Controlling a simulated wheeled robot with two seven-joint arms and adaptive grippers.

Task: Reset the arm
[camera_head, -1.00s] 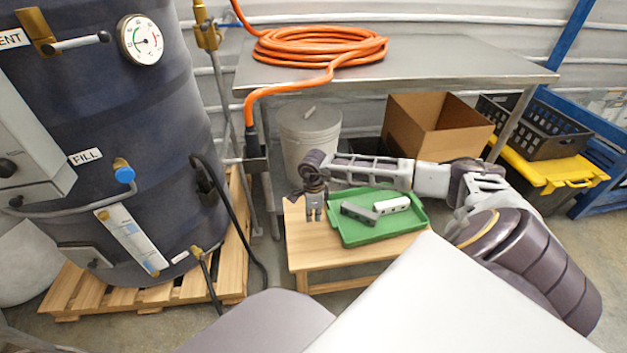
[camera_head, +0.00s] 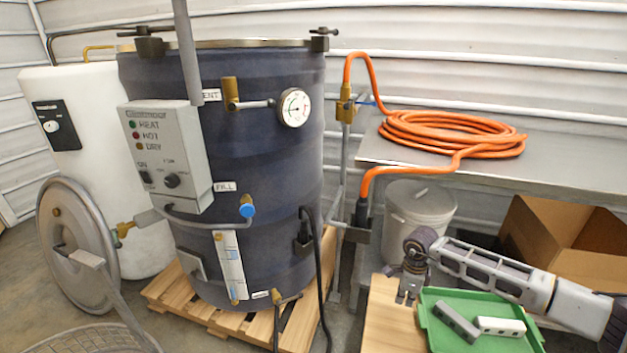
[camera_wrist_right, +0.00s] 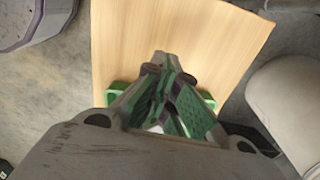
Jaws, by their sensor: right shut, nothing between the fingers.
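My right gripper (camera_head: 408,287) hangs pointing down at the left edge of the green tray (camera_head: 430,340), over the small wooden table (camera_head: 385,325). It is shut and empty. Its arm comes in from the right in the head view. The tray holds a grey block (camera_head: 456,322) and a white block (camera_head: 501,326). In the right wrist view the shut fingers (camera_wrist_right: 165,70) show over the wooden top (camera_wrist_right: 200,30), with green tray parts beside them. My left gripper is not in view.
A dark blue hopper drum (camera_head: 265,150) with a gauge stands on a wooden pallet (camera_head: 245,320). A metal bench (camera_head: 560,180) carries a coiled orange hose (camera_head: 450,133). A grey bucket (camera_head: 420,215) and a cardboard box (camera_head: 560,240) stand behind the small table. A round lid (camera_head: 75,245) leans at the left.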

